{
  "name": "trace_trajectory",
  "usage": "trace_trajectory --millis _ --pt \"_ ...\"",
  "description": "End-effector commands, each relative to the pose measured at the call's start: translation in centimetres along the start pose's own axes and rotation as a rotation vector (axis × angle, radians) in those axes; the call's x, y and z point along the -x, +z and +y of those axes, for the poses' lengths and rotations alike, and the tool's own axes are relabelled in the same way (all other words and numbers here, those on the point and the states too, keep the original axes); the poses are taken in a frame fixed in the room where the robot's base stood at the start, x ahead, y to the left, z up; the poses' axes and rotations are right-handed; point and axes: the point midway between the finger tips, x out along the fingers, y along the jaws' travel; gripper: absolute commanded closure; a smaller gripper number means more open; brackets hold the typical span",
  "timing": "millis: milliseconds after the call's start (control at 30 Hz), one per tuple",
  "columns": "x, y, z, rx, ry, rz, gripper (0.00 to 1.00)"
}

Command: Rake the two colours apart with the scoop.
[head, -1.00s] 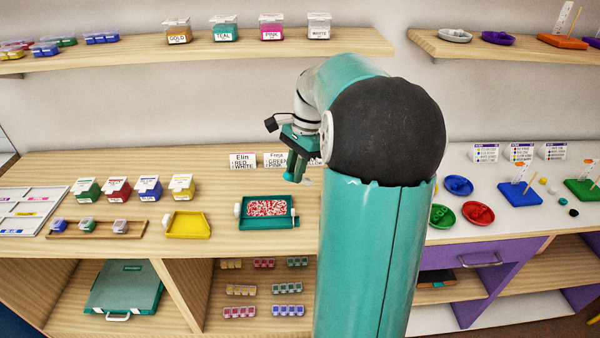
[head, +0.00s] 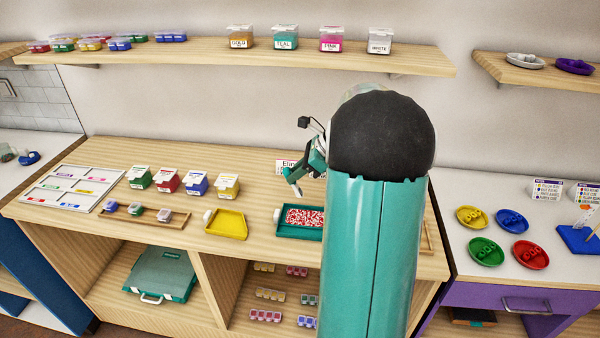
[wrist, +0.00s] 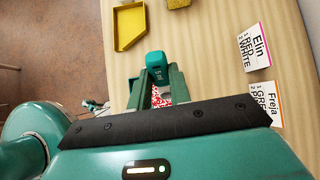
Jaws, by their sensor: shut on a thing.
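A teal tray (head: 300,236) on the wooden counter holds mixed red and white beads (head: 304,216). My arm hides its right part in the head view. In the wrist view, some of the beads (wrist: 156,96) show between my fingers. My gripper (wrist: 160,82) is shut on a teal scoop (wrist: 155,65) marked 5 ml. In the head view, my gripper (head: 295,172) is above and behind the tray's left side, apart from it. A name card (wrist: 256,46) reads Elin, red, white.
A yellow tray (head: 227,225) stands left of the teal tray. Several lidded boxes stand behind it, with a wooden rack (head: 148,217) and a white sorting board (head: 72,190) further left. A Freja card (wrist: 265,104) stands near the Elin card. A shelf (head: 200,58) hangs above.

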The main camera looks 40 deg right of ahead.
Motion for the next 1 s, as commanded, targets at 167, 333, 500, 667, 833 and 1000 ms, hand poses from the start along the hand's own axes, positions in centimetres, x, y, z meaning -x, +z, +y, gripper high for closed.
trace_trajectory --millis 167,333,500,667,833,1000 --pt "-0.2 -0.1 -0.3 -0.021 -0.020 -0.020 1.00" --pt "-0.3 -0.5 -0.3 -0.024 -0.023 -0.021 1.00" --pt "-0.9 -1.0 -0.3 -0.024 -0.024 -0.020 1.00" --pt "-1.6 -1.6 -0.3 -0.024 -0.022 -0.021 1.00" --pt "-2.4 -2.2 -0.3 -0.023 -0.022 -0.021 1.00" --pt "-3.1 -2.7 -0.3 -0.022 -0.020 -0.021 1.00"
